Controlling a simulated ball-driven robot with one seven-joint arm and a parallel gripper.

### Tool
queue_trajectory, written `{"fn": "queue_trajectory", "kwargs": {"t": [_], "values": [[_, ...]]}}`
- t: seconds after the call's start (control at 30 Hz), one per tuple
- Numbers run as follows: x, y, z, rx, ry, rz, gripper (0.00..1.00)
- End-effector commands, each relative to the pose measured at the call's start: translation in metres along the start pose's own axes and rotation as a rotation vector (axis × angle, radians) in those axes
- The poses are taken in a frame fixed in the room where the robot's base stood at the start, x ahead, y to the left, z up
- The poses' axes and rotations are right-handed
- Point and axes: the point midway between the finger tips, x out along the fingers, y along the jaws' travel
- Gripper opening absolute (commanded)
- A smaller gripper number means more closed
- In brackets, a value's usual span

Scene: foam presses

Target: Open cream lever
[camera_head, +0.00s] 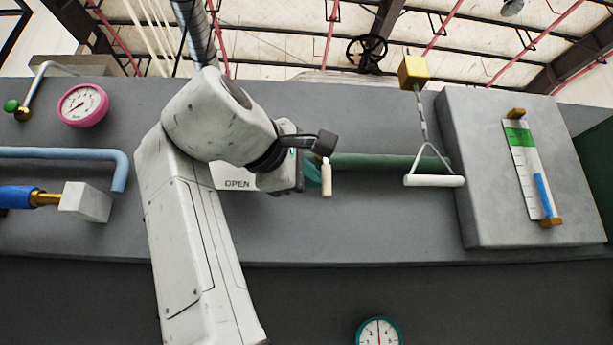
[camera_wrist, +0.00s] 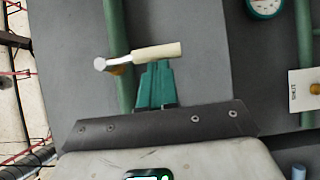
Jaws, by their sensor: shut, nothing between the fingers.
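The cream lever (camera_head: 326,178) hangs roughly upright in front of the green pipe in the head view. In the wrist view the cream lever (camera_wrist: 160,52) lies across the picture, with a round metal end at its left over the green pipe. My gripper (camera_head: 313,171) is just left of the lever in the head view, partly hidden by my wrist. In the wrist view the teal fingers of my gripper (camera_wrist: 157,68) are together and empty. Their tips are right beside the cream handle; I cannot tell whether they touch it.
An OPEN sign (camera_head: 237,183) is on the grey panel, partly behind my arm. A white pull handle (camera_head: 434,181) hangs to the right, beside a raised grey box (camera_head: 480,200) with a level gauge (camera_head: 530,170). A pink gauge (camera_head: 83,105) and blue pipe (camera_head: 60,153) are left.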

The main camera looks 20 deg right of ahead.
Motion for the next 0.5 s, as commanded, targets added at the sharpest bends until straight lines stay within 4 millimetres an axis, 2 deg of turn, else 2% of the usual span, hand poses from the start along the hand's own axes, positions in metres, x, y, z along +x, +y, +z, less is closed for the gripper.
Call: {"fn": "queue_trajectory", "kwargs": {"t": [0.5], "values": [[0.0050, -0.0052, 0.0066, -0.081, -0.001, 0.053, 0.00]]}}
